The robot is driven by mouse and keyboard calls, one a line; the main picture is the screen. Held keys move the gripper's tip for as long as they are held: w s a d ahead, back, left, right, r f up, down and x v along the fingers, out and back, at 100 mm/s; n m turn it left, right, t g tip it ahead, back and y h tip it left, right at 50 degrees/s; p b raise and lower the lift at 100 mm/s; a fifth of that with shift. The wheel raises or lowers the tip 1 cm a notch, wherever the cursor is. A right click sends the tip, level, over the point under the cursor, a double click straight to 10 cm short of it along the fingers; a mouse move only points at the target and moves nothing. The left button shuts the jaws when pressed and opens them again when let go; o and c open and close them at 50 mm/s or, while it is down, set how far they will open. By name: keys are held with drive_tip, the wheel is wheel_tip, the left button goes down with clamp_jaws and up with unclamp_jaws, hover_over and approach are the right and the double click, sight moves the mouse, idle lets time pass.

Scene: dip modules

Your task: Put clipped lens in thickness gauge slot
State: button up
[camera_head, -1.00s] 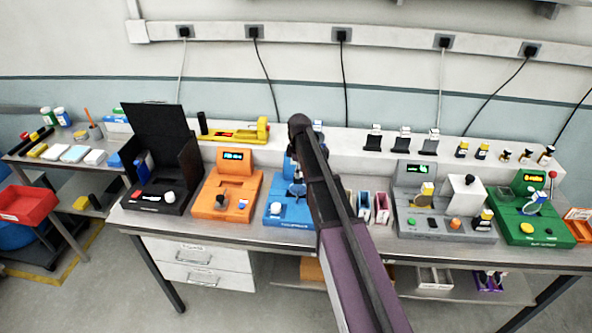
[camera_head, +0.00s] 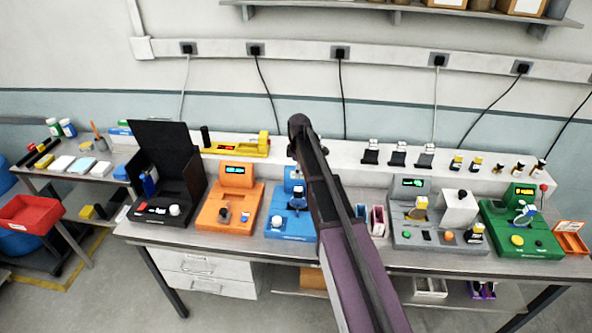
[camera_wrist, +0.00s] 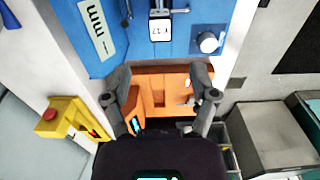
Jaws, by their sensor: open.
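The blue module (camera_head: 290,222) stands on the bench just left of my arm. In the wrist view, this blue module (camera_wrist: 125,60) fills the top and bears an "mm" panel, a white knob and a dark upright piece (camera_wrist: 160,12) with a white tag. I cannot tell whether that piece is a clipped lens in a slot. Other clipped pieces sit in the grey module (camera_head: 440,238), with a yellow clip (camera_head: 419,208), and in the green module (camera_head: 500,240), with a blue clip (camera_head: 525,213). My gripper (camera_wrist: 160,88) is open and empty, with the orange module (camera_wrist: 165,97) visible between its fingers.
The orange module also shows in the head view (camera_head: 225,218), beside an open black box (camera_head: 160,165). A yellow device (camera_head: 232,150) and several dark clips stand on the back ledge (camera_head: 345,160).

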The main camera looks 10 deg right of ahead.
drive_tip(key=shift+r, duration=0.1)
idle(0.6)
drive_tip(key=shift+s, duration=0.45)
drive_tip(key=s+m, duration=1.4)
drive_tip(key=s, duration=1.4)
drive_tip(key=shift+s+a, duration=0.25)
drive_tip(key=shift+a, duration=0.2)
